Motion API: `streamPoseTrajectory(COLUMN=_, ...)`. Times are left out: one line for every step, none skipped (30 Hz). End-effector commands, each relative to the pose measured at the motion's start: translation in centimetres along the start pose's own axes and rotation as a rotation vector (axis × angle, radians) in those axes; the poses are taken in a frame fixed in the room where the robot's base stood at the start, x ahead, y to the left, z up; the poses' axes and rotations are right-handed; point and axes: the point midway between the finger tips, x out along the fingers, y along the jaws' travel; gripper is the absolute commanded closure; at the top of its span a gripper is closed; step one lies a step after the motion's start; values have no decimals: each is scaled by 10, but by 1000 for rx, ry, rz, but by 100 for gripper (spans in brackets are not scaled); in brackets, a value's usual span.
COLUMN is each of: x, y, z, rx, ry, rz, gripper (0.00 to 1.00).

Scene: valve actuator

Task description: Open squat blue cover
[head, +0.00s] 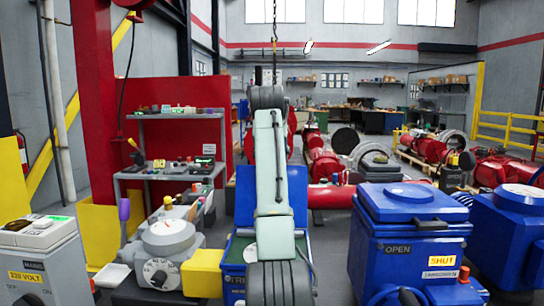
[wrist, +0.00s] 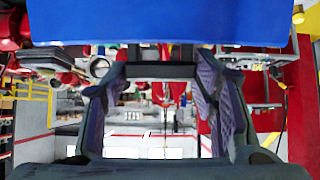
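A blue panel (head: 244,195) stands upright behind my arm in the head view, above a low blue box (head: 237,255) with white lettering. It looks like a raised cover, but my arm hides its middle. In the wrist view, which looks upside down, a broad blue surface (wrist: 170,22) fills the top edge, close to the fingertips. My gripper (wrist: 158,85) is open and empty, with its purple-padded fingers wide apart. I cannot tell whether it touches the blue surface. The gripper is hidden behind my arm in the head view.
A larger blue unit (head: 409,240) marked OPEN and SHUT stands right, with a closed handled lid. Another blue unit (head: 510,230) is beside it. A grey actuator (head: 168,240) and a yellow block (head: 202,280) are close on the left. A red column (head: 92,110) stands behind.

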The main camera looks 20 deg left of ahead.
Motion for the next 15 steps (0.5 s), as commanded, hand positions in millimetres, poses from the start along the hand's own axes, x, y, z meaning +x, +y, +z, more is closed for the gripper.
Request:
streamPoseTrajectory(x=-10, y=1, z=-10, rx=2, ry=30, rz=0, gripper=44)
streamPoseTrajectory(x=-10, y=1, z=-10, rx=2, ry=29, rz=0, gripper=43)
streamPoseTrajectory(x=-9, y=0, z=-9, rx=1, ry=27, rz=0, gripper=40)
streamPoseTrajectory(x=-8, y=0, z=-8, rx=1, ry=25, rz=0, gripper=38)
streamPoseTrajectory(x=-8, y=0, z=-8, rx=1, ry=24, rz=0, gripper=36)
streamPoseTrajectory(x=-7, y=0, z=-7, rx=1, ry=22, rz=0, gripper=33)
streamPoseTrajectory(x=-6, y=0, z=-7, rx=1, ry=21, rz=0, gripper=31)
streamPoseTrajectory(x=-6, y=0, z=-6, rx=1, ry=20, rz=0, gripper=29)
streamPoseTrajectory(x=-5, y=0, z=-6, rx=1, ry=18, rz=0, gripper=27)
streamPoseTrajectory(x=-5, y=0, z=-6, rx=1, ry=18, rz=0, gripper=27)
streamPoseTrajectory(x=-5, y=0, z=-6, rx=1, ry=17, rz=0, gripper=27)
streamPoseTrajectory(x=-5, y=0, z=-5, rx=1, ry=16, rz=0, gripper=27)
streamPoseTrajectory(x=-4, y=0, z=-5, rx=1, ry=16, rz=0, gripper=27)
streamPoseTrajectory(x=-4, y=0, z=-5, rx=0, ry=16, rz=-1, gripper=27)
streamPoseTrajectory(x=-4, y=0, z=-5, rx=0, ry=15, rz=-1, gripper=27)
